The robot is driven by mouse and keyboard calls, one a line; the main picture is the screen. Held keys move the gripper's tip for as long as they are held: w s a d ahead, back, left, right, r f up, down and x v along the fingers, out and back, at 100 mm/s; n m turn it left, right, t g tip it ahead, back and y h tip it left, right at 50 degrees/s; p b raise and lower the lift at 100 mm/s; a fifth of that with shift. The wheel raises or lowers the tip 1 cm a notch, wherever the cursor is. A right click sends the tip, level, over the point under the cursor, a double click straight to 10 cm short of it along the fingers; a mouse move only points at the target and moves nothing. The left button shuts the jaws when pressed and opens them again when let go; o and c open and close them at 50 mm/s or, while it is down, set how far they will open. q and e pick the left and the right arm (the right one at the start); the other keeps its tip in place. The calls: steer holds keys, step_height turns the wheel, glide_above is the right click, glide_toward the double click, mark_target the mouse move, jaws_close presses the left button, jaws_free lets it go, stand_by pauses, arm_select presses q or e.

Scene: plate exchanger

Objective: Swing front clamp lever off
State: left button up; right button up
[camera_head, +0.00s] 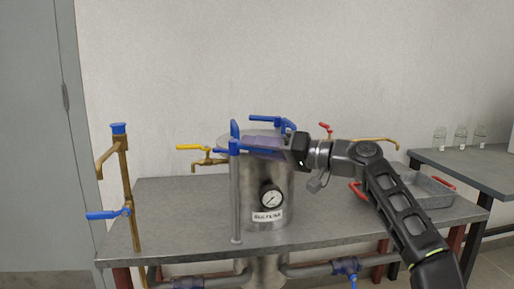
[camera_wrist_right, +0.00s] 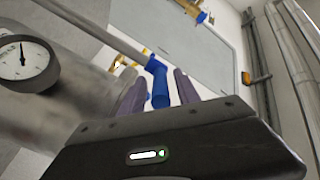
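The steel vessel (camera_head: 262,185) stands on the bench, with a gauge (camera_head: 271,197) and a label on its front. The front clamp lever (camera_head: 235,147) is blue and sits at the top of an upright metal rod at the vessel's front left. My right gripper (camera_head: 258,146) reaches in from the right over the lid, its purple fingers at the lever's handle. In the wrist view the blue lever (camera_wrist_right: 160,84) lies between the two fingers, with narrow gaps visible on both sides. Part of the handle is hidden by the fingers in the head view. My left gripper is not in view.
Another blue lever (camera_head: 266,119) is at the lid's back. A brass pipe with a blue-handled valve (camera_head: 122,190) stands left. A yellow-handled tap (camera_head: 195,148) is behind. A metal tray (camera_head: 428,190) with red handles lies right.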

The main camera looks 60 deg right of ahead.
steer(key=s+p, duration=0.1)
steer(key=s, duration=0.6)
steer(key=shift+s+d, duration=0.4)
steer(key=shift+d, duration=0.05)
stand_by(0.5)
